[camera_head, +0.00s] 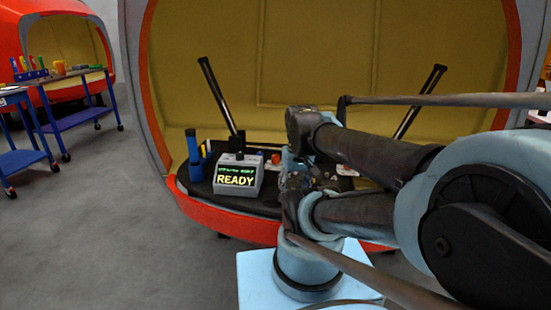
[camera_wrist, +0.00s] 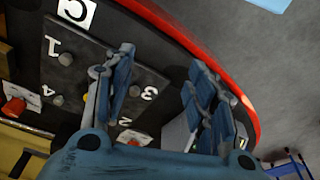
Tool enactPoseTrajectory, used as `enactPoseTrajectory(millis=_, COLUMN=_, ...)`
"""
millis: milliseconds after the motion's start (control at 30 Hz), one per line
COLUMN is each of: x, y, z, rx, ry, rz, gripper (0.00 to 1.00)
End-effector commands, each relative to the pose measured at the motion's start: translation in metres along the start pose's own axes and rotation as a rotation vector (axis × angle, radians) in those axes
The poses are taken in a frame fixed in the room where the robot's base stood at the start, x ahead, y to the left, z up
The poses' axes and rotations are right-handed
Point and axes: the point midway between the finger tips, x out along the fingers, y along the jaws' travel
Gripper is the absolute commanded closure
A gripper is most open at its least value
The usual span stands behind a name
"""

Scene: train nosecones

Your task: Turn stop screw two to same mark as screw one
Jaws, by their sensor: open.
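In the wrist view a dark plate (camera_wrist: 85,72) carries numbered screws. Screw one (camera_wrist: 66,58) is a small grey knob next to the white "1". A white mark that looks like "2" (camera_wrist: 125,122) lies low on the plate, beside my left finger; I cannot make out screw two there, and the finger may hide it. Similar knobs sit by the "3" (camera_wrist: 150,93) and the "4" (camera_wrist: 47,90). The screws' pointer marks are too small to read. My gripper (camera_wrist: 160,60) is open and empty above the plate's right edge, fingers spread. In the head view my arm hides the gripper.
Two dark levers (camera_head: 222,98) rise behind. Blue carts (camera_head: 75,110) stand far left; the floor between is clear.

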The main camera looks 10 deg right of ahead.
Motion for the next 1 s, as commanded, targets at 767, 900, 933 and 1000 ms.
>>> enactPoseTrajectory(millis=767, x=-0.076, y=0.007, z=-0.202, rx=-0.123, ry=-0.109, rz=-0.011, gripper=0.49)
enactPoseTrajectory(millis=900, x=-0.075, y=0.009, z=-0.243, rx=-0.146, ry=-0.129, rz=-0.014, gripper=0.49)
enactPoseTrajectory(millis=933, x=-0.074, y=0.009, z=-0.252, rx=-0.151, ry=-0.133, rz=-0.015, gripper=0.49)
enactPoseTrajectory(millis=1000, x=-0.072, y=0.009, z=-0.272, rx=-0.163, ry=-0.144, rz=-0.017, gripper=0.49)
